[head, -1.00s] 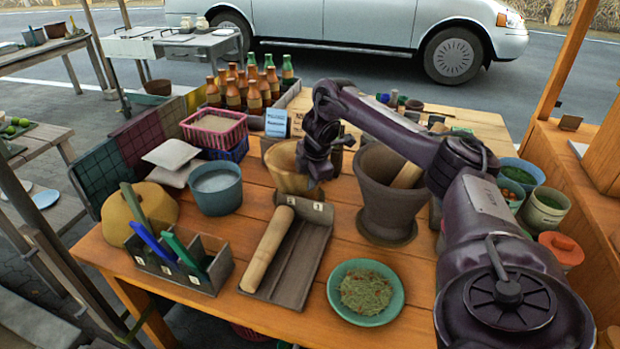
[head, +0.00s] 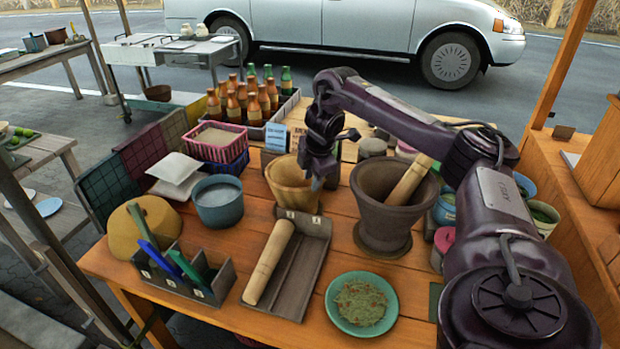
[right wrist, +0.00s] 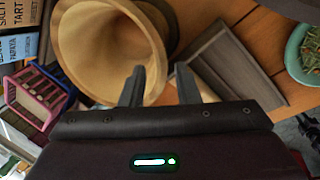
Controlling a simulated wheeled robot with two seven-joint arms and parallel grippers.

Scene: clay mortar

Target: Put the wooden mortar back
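The wooden mortar (head: 283,190), a light wood bowl with a flared rim, stands upright on the table behind the grey two-slot tray (head: 300,283). My right gripper (head: 319,182) is at the right side of its rim. In the right wrist view the mortar (right wrist: 98,50) shows its hollow inside. The right gripper's two fingers (right wrist: 162,86) are apart, one over the mortar's opening and the other near the outside of its rim. Whether either finger touches the wall cannot be told. The wooden pestle (head: 268,262) lies in the tray's left slot. My left gripper is out of view.
A dark clay mortar (head: 382,221) with a pestle (head: 411,178) stands close on the right. A blue-grey bowl (head: 218,205), a pink basket (head: 216,148) and a bottle crate (head: 290,103) crowd the left and back. A green plate (head: 333,311) lies in front.

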